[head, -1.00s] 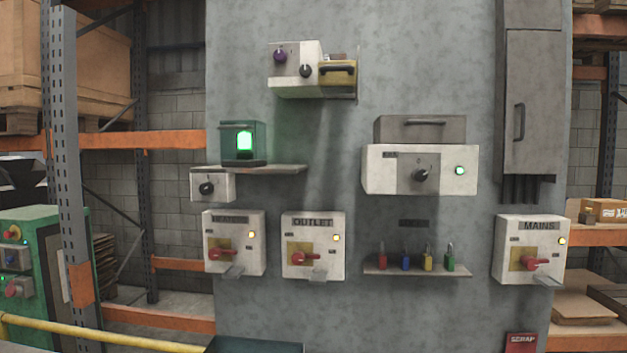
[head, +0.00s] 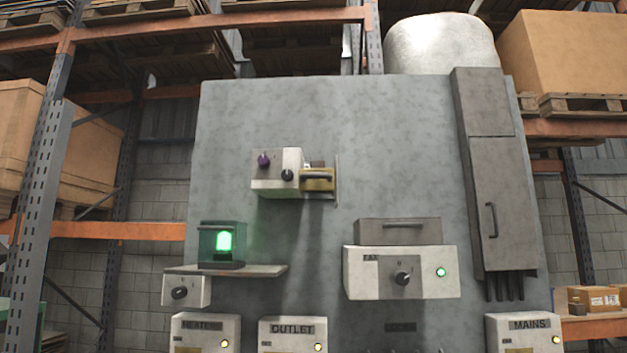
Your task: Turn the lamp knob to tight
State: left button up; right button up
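A lit green lamp (head: 223,242) stands inside a dark housing on a narrow shelf (head: 255,270) at the left of the grey panel. Below the shelf's left end is a small white box (head: 200,291) with a black knob (head: 179,293). The knob's markings are too small to read, so I cannot tell its setting. Neither of my grippers is in view.
The FAN box (head: 440,288) has a black knob (head: 403,278) and a green light. HEATER, OUTLET and MAINS boxes are cut off below. Racks flank the panel.

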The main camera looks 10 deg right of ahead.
aim_at(287, 175)
jog(key=z, duration=1)
jog(key=i, duration=1.1)
jog(key=u, duration=1.75)
